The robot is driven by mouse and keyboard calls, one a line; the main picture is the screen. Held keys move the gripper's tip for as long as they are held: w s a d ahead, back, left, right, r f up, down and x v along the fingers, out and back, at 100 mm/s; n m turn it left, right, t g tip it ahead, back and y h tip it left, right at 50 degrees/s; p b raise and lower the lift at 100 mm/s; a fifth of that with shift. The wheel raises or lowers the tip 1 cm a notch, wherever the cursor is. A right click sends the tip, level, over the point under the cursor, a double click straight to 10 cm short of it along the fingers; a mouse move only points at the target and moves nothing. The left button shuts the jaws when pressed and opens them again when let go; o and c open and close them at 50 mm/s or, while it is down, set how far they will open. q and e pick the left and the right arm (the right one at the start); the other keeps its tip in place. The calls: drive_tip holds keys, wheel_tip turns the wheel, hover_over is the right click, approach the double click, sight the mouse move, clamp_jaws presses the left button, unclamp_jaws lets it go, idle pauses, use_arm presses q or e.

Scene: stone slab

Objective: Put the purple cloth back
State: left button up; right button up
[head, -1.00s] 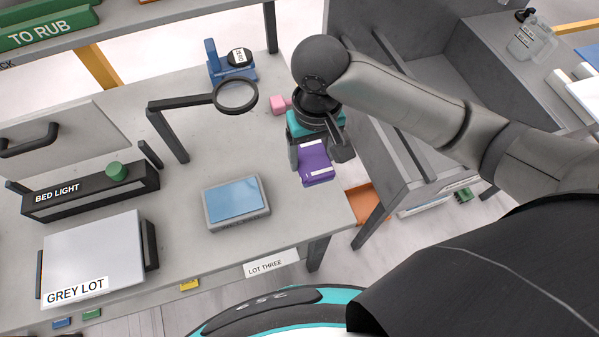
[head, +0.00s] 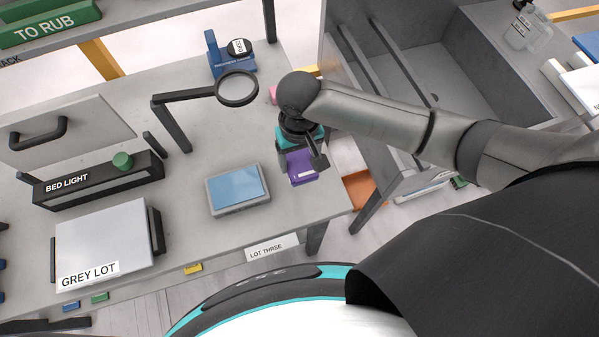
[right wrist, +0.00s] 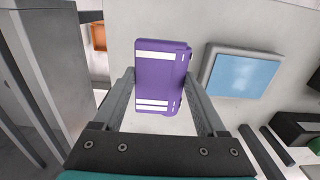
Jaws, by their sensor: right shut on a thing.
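The purple cloth (head: 301,167) is a folded purple piece with white stripes. My right gripper (head: 300,158) is shut on it and holds it at the right end of the grey slab table. In the right wrist view the cloth (right wrist: 161,78) sits between the two fingers of my right gripper (right wrist: 158,92). I cannot tell whether the cloth touches the table top. My left gripper is not in view.
A grey pad with a blue top (head: 238,190) lies left of the cloth. A magnifier on a black arm (head: 237,88), a BED LIGHT box (head: 95,187) and a GREY LOT board (head: 100,240) stand further left. An orange tray (head: 361,190) lies below the table's right edge.

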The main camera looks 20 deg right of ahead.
sight(299, 161)
drive_tip(key=shift+f+b, duration=0.6)
drive_tip(key=shift+f, duration=2.9)
drive_tip(key=shift+f, duration=0.1)
drive_tip(key=o, duration=1.1)
drive_tip(key=shift+o, duration=0.2)
wheel_tip(299, 161, up, 12)
drive_tip(key=shift+r+p, duration=0.15)
drive_tip(key=shift+p, duration=1.1)
